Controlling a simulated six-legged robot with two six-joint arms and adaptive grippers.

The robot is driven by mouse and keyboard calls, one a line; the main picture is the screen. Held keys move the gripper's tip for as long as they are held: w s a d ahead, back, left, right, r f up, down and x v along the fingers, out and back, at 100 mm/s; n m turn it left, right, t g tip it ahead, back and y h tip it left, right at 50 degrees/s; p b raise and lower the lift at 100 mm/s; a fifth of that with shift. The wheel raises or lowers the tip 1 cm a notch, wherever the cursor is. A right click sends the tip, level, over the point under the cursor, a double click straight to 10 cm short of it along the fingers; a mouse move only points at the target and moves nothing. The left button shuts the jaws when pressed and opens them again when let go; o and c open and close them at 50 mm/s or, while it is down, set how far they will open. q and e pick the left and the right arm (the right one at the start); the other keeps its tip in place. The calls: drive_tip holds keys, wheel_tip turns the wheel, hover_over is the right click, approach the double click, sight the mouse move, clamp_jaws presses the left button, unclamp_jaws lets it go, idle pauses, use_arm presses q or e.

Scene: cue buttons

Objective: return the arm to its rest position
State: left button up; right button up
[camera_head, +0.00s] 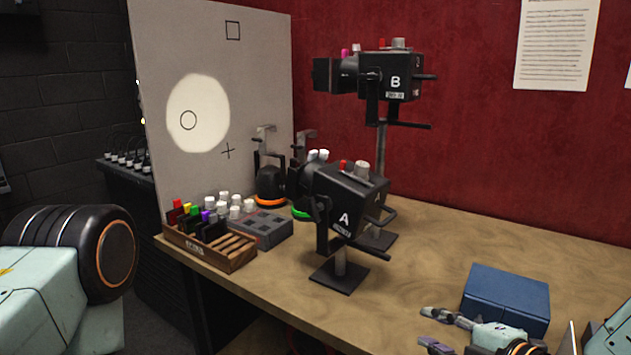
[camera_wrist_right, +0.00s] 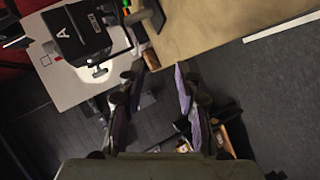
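My right gripper (camera_head: 428,328) is at the lower right of the head view, near the front edge of the table and in front of the blue box. In the right wrist view its two fingers (camera_wrist_right: 161,75) stand apart with nothing between them. The wrist view looks down past the table edge to the dark floor. Of my left arm, only a thick link and a dark round joint show at the left edge of the head view. My left gripper is out of view.
The wooden table (camera_head: 450,235) bears lamp A (camera_head: 345,195), lamp B (camera_head: 395,85) on a tall stand, a blue box (camera_head: 507,297), a rack of coloured slides (camera_head: 205,248) and a grey button box (camera_head: 262,229). A pale board (camera_head: 265,100) with a light spot stands behind. The table's middle right is clear.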

drive_tip(key=s+f+m+g+h+b, duration=0.25)
drive_tip(key=s+f+m, duration=0.25)
drive_tip(key=f, duration=0.7)
drive_tip(key=s+d+f+m+g+h+b, duration=0.1)
drive_tip(key=s+f+m+g, duration=0.4)
drive_tip(key=s+f, duration=0.5)
drive_tip(key=s+d+f+m+g+h+b, duration=0.2)
drive_tip(key=s+f+m, duration=0.7)
drive_tip(key=s, duration=0.5)
drive_tip(key=m+g+b, duration=0.1)
drive_tip(key=g, duration=0.1)
drive_tip(key=shift+s+f+m+g+h, duration=0.3)
drive_tip(key=shift+s+f+g+h, duration=0.05)
